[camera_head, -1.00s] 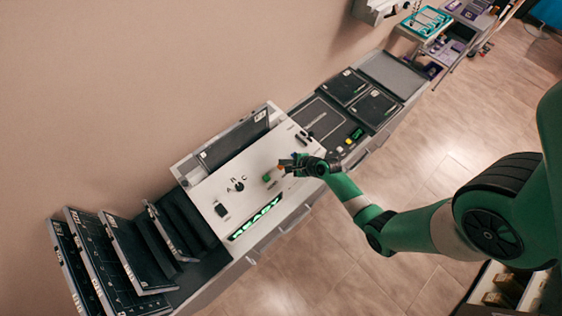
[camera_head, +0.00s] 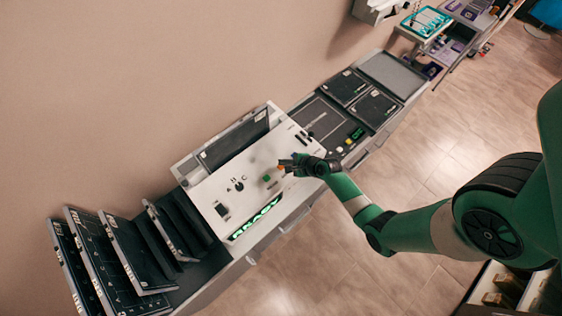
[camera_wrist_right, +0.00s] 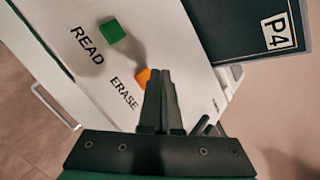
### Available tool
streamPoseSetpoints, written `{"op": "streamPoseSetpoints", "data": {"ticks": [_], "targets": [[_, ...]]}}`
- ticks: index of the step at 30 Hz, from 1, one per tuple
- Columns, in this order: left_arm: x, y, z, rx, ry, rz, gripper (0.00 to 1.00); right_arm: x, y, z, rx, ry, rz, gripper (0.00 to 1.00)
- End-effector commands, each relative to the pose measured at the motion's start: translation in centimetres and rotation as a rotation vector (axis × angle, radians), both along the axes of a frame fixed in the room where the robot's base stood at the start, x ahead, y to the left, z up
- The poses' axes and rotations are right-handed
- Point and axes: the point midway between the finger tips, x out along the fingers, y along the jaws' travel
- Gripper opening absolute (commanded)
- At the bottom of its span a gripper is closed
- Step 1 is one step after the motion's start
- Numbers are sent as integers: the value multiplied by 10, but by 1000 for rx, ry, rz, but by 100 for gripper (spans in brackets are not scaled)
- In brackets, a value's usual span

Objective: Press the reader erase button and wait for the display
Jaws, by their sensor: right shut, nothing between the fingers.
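The reader (camera_head: 205,197) is a white sloped panel on the counter; it also shows in the wrist view (camera_wrist_right: 70,62). Its orange erase button (camera_wrist_right: 143,76) sits above the word ERASE and is partly hidden by my fingers. A green read button (camera_wrist_right: 112,31) sits beside it; it also shows in the head view (camera_head: 266,178). The display (camera_head: 255,218) is a dark strip with lit green letters, which I cannot read surely. My right gripper (camera_head: 284,164) is shut and empty, its fingertips (camera_wrist_right: 161,72) at the orange button. Whether they touch it is unclear. My left gripper is out of view.
A dark P4 cassette (camera_wrist_right: 246,25) lies in the reader's upper slot. Several dark cassettes (camera_head: 133,255) stand in a rack at the left. More flat panels (camera_head: 372,108) lie on the counter at the right. A wall runs behind; open floor lies in front.

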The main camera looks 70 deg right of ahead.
Motion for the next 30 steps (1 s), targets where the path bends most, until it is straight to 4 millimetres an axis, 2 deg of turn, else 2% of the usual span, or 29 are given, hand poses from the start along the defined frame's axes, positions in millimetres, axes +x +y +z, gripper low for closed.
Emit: {"op": "streamPoseSetpoints", "data": {"ticks": [22,30], "targets": [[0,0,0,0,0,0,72,0,0,0,0,0,0,0],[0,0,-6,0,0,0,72,0,0,-9,-1,-1,-1,0]]}}
